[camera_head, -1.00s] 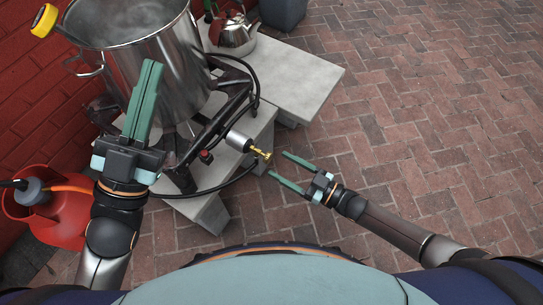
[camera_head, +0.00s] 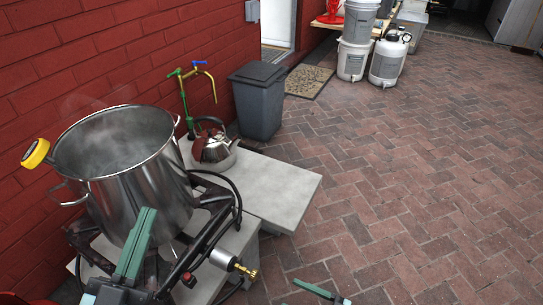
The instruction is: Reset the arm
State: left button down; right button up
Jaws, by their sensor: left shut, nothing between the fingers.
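My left gripper (camera_head: 145,216) points up in front of the steel pot at the lower left. Its green fingers are together with nothing between them. Of my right gripper (camera_head: 318,290), one green finger shows at the bottom edge, over the brick paving. Its other finger is out of the picture, so its opening cannot be judged.
A steaming steel pot (camera_head: 140,190) stands on a black burner frame with a brass-ended fitting (camera_head: 240,268). A kettle (camera_head: 213,148) sits on the concrete slab (camera_head: 285,190). A grey bin (camera_head: 258,100) stands by the red brick wall (camera_head: 100,50). Paving at right is clear.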

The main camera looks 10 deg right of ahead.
jog(key=shift+a, duration=0.1)
